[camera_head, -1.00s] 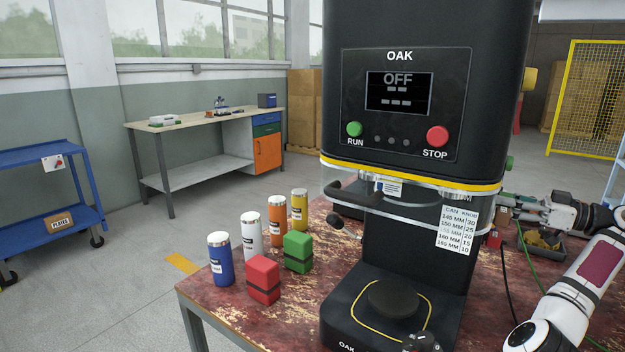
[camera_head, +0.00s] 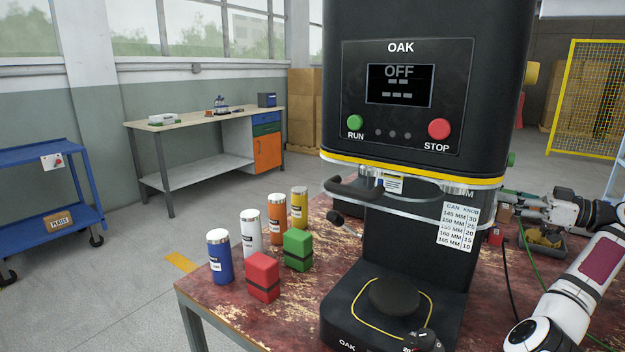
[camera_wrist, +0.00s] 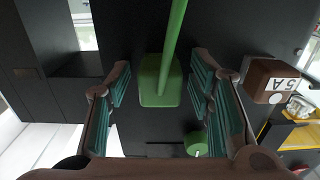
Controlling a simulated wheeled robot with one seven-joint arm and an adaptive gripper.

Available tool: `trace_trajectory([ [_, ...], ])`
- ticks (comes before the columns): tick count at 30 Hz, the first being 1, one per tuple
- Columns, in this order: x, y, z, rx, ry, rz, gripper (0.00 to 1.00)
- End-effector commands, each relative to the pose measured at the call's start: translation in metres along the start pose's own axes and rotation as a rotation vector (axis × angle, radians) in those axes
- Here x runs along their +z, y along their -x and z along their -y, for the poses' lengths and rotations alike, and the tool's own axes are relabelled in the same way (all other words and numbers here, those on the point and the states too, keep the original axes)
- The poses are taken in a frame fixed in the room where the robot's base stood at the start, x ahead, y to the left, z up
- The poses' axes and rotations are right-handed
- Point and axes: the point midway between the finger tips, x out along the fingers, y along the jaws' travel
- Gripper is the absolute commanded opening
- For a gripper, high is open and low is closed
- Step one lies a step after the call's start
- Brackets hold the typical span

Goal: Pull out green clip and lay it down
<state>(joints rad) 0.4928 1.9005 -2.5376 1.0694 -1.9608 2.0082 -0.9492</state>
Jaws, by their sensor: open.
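A green clip (camera_wrist: 158,82) shows in the middle of the wrist view as a flat rounded block with a thin green strip running up from it. It sits against a dark surface; whether it is still fixed there I cannot tell. My gripper (camera_wrist: 162,88) is open, with its teal-padded fingers to the left and right of the clip and gaps between. In the head view my gripper (camera_head: 512,206) is at the right side of the black OAK seamer (camera_head: 415,200). The clip is too small to make out clearly there.
A round green part (camera_wrist: 196,143) lies below the clip in the wrist view. Blue, white, orange and yellow cans, a red block (camera_head: 263,277) and a green block (camera_head: 297,250) stand on the worn table (camera_head: 240,318). A grey tray (camera_head: 545,243) lies below my gripper.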

Motion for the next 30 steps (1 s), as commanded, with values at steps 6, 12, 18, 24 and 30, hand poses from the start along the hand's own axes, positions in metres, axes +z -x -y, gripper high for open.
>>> trace_trajectory([
  [6, 0.0011, 0.0, -0.0002, 0.0, 0.0, 0.0, 0.48],
  [12, 0.0008, 0.0001, -0.0001, 0.0, 0.0, 0.0, 0.48],
  [18, 0.0001, 0.0002, 0.0001, 0.0, 0.0, 0.0, 0.48],
  [24, 0.0, 0.0001, 0.0001, 0.0, 0.0, 0.0, 0.14],
  [30, -0.0001, 0.0001, 0.0001, 0.0, 0.0, 0.0, 0.0],
])
